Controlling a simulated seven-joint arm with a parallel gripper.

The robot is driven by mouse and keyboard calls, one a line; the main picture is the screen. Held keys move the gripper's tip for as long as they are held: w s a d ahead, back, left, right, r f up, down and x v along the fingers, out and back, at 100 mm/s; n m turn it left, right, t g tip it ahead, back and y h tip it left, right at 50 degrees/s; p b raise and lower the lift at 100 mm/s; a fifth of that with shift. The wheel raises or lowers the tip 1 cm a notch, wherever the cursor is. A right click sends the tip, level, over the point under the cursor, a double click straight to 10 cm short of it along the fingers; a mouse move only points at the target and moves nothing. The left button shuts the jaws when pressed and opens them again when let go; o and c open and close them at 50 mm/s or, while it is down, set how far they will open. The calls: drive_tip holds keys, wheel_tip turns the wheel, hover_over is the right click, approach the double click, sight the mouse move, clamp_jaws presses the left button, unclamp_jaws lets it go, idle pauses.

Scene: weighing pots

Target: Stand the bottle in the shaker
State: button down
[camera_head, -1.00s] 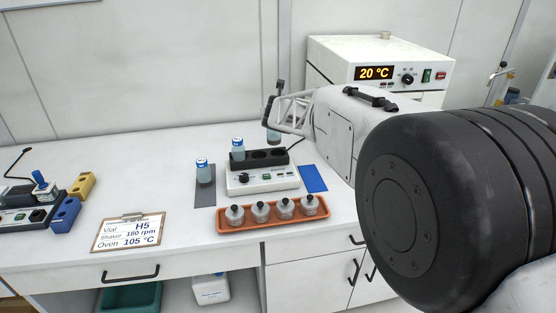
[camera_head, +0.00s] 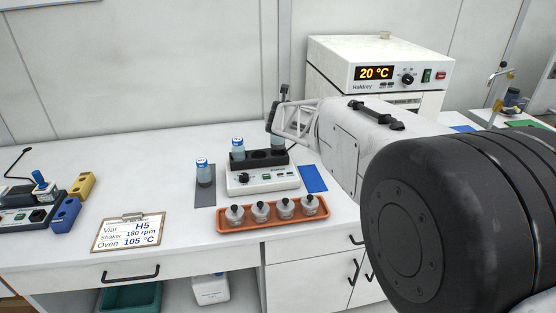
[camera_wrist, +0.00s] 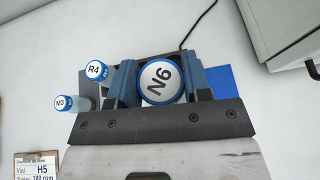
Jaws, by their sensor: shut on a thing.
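The white shaker (camera_head: 262,181) has bottle R4 (camera_head: 238,149) standing in the left well; the middle well looks empty. Bottle M3 (camera_head: 203,172) stands on a grey mat (camera_head: 206,194) left of the shaker.
An orange tray (camera_head: 273,225) with several stoppered pots is in front of the shaker. A blue mat (camera_head: 313,179) lies at its right. A clipboard (camera_head: 129,233) reads H5, 180 rpm, 105 °C. The oven (camera_head: 380,70) stands behind at right, showing 20 °C.

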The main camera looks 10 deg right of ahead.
drive_tip(key=shift+s+d+f+m+g+h, duration=0.15)
drive_tip(key=shift+d+f+m+g+h, duration=0.1)
drive_tip(key=shift+f+m+h, duration=0.6)
drive_tip(key=shift+s+d+f+m+g+h, duration=0.2)
drive_tip(key=shift+f+m+h, duration=0.3)
drive_tip(key=shift+m+h, duration=0.5)
drive_tip(key=s+f+m+g+h, duration=0.3)
drive_tip(key=s+m+g+h, duration=0.4)
drive_tip(key=m+g, duration=0.2)
drive_tip(key=shift+d+m+h, duration=0.3)
drive_tip(key=shift+m+h, duration=0.05)
drive_tip(key=shift+m, duration=0.6)
drive_tip(key=shift+g, duration=0.25)
drive_tip(key=w+f, duration=0.1)
drive_tip(key=w, duration=1.5)
drive_tip(key=shift+d+f, duration=0.15)
drive_tip(key=shift+f, duration=0.05)
drive_tip(key=shift+f, duration=1.8)
